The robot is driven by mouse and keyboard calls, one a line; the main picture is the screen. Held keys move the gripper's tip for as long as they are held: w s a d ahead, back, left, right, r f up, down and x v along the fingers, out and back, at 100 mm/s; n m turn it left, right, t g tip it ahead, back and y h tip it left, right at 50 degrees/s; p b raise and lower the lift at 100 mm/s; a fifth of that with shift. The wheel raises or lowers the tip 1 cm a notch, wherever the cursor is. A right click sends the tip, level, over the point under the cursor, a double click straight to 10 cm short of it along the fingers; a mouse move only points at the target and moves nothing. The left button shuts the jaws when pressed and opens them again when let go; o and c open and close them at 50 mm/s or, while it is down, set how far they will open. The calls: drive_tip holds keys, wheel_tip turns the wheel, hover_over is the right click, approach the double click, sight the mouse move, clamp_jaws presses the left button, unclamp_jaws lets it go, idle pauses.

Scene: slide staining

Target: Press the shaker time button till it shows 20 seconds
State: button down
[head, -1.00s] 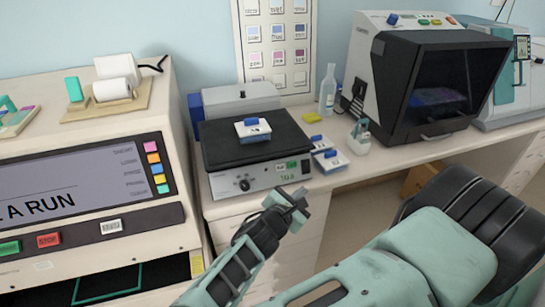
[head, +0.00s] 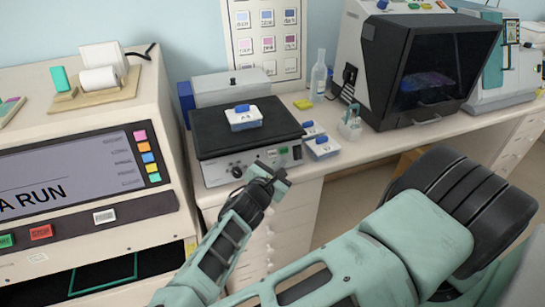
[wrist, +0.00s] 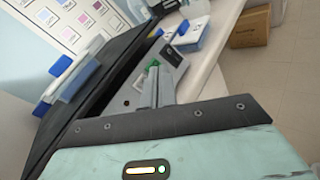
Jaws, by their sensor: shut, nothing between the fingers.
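The shaker (head: 225,140) stands on the bench, with a black platform and a grey front panel bearing a dark knob (head: 237,172). A blue-lidded box (head: 243,118) sits on the platform. My gripper (head: 283,175) is shut and empty, close in front of the panel's right half. In the wrist view its closed fingers (wrist: 154,88) reach up to a green spot (wrist: 153,64) on the panel; whether they touch cannot be told. My gripper hides part of the panel, and I cannot read the time.
A large machine with a screen (head: 75,170) stands close on the left. A black-windowed cabinet (head: 440,70) is farther right.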

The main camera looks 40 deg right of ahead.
sight(272, 153)
drive_tip(key=shift+w+d+f+b, duration=0.25)
drive_tip(key=shift+w+f, duration=0.1)
drive_tip(key=shift+w, duration=0.45)
drive_tip(key=shift+w+d+f+b, duration=0.2)
drive_tip(key=shift+w+f, duration=0.1)
drive_tip(key=shift+w, duration=0.45)
drive_tip(key=shift+w+d+f+b, duration=0.25)
drive_tip(key=shift+w+f, duration=0.1)
drive_tip(key=shift+w, duration=0.45)
drive_tip(key=shift+w, duration=0.1)
drive_tip(key=shift+w+d+f, duration=0.1)
drive_tip(key=shift+w+f, duration=0.05)
drive_tip(key=shift+w, duration=0.1)
drive_tip(key=shift+w+d+f, duration=0.1)
drive_tip(key=shift+w, duration=0.2)
idle(0.8)
drive_tip(key=shift+s, duration=0.1)
drive_tip(key=shift+s+a+r+p, duration=0.2)
drive_tip(key=shift+s+r+p, duration=0.1)
drive_tip(key=shift+s, duration=0.3)
